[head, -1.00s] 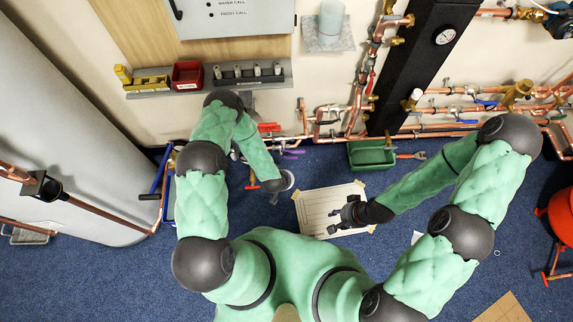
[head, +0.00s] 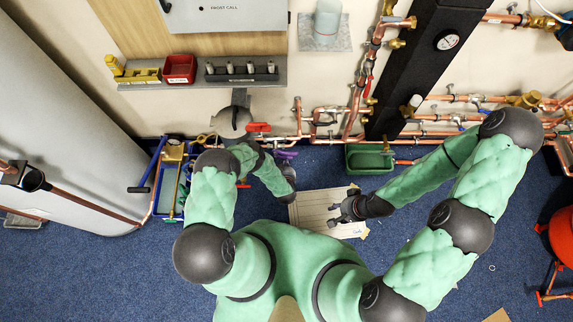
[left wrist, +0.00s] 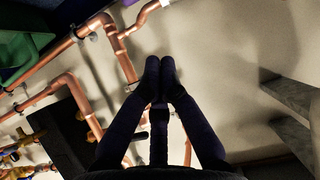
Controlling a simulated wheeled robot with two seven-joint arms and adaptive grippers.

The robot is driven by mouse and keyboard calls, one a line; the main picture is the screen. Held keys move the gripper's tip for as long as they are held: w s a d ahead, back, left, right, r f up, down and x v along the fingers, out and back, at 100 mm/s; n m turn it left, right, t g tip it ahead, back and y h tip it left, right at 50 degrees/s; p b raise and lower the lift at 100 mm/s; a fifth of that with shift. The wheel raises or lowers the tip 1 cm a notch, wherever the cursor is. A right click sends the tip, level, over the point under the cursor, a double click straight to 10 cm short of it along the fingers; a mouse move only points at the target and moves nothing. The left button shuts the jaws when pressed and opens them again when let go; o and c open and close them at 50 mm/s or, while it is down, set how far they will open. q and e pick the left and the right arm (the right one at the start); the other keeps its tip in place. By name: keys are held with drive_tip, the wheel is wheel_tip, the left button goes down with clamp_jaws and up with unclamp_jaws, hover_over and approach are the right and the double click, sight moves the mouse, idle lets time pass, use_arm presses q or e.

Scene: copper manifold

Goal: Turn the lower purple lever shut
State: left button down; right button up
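A purple lever (head: 287,154) shows in the head view on the low copper pipework, just beyond my left forearm. A small purple patch, perhaps the same lever, shows at the top edge of the left wrist view (left wrist: 129,2). In that view my left gripper (left wrist: 159,64) has its two dark fingertips together with nothing visible between them, in front of copper pipes and the pale wall. In the head view the left fingers are hidden by my arm.
A red lever (head: 258,127) sits left of and above the purple one. A green bin (head: 370,157) stands to the right, by a black column (head: 423,58). A grey shelf (head: 240,80) holds several items.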

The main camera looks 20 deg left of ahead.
use_arm(q)
drive_tip(key=b, duration=0.4)
hover_over(286, 158)
drive_tip(key=s, duration=0.2)
wheel_tip(286, 158, down, 5)
drive_tip(key=shift+w+d+f+b, duration=0.1)
drive_tip(key=shift+d+f+b, duration=0.15)
drive_tip(key=shift+f, duration=0.3)
drive_tip(key=shift+w+d+f+b, duration=0.1)
drive_tip(key=shift+d+f+b, duration=0.05)
drive_tip(key=shift+f+b, duration=0.3)
drive_tip(key=shift+w+f, duration=0.15)
drive_tip(key=shift+f, duration=0.55)
